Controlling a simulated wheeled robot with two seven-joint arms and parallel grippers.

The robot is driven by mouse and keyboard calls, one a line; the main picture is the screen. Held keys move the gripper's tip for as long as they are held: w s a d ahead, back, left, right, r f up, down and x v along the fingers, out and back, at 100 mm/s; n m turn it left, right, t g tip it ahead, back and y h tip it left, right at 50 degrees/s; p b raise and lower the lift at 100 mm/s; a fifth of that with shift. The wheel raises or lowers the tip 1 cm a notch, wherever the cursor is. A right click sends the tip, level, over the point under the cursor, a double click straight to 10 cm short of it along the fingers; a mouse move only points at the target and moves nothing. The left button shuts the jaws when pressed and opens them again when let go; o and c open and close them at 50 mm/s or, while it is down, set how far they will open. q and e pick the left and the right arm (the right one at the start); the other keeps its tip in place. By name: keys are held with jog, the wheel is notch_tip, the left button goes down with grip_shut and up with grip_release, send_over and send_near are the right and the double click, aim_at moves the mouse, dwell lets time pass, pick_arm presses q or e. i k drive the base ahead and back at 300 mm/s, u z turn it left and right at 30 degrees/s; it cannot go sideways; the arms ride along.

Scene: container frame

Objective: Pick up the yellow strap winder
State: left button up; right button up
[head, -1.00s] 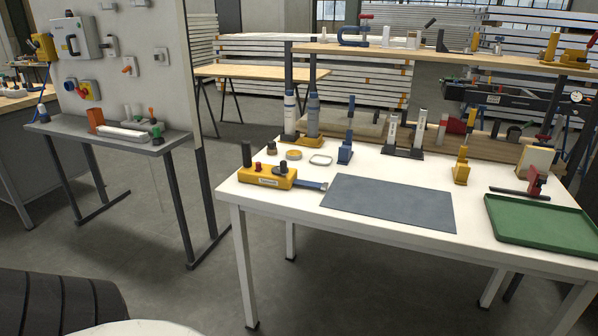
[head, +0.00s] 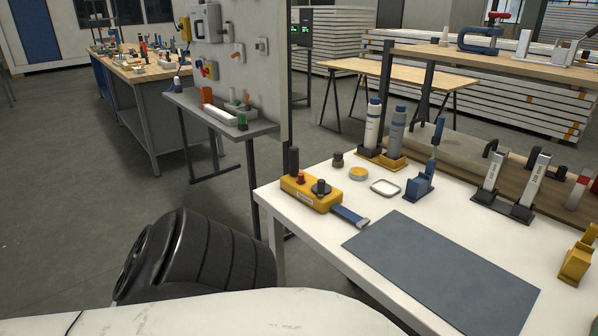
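The yellow strap winder appears to be the yellow boxy tool (head: 312,193) lying near the left corner of the white table (head: 300,228). It has a pale label on its front, an upright black handle, a red knob and a dark knob on top. A blue-grey flat piece sticks out from its right end toward the grey mat. Nothing touches it from above. Neither of my grippers is in view.
A grey mat (head: 440,270) lies right of the tool. Behind are a round yellow-rimmed tin (head: 359,174), a white ring-shaped piece (head: 385,188) and a blue stand (head: 419,187). A yellow stand (head: 577,262) is at the right edge.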

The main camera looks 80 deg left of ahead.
aim_at(304, 192)
jog(key=u, duration=2.1)
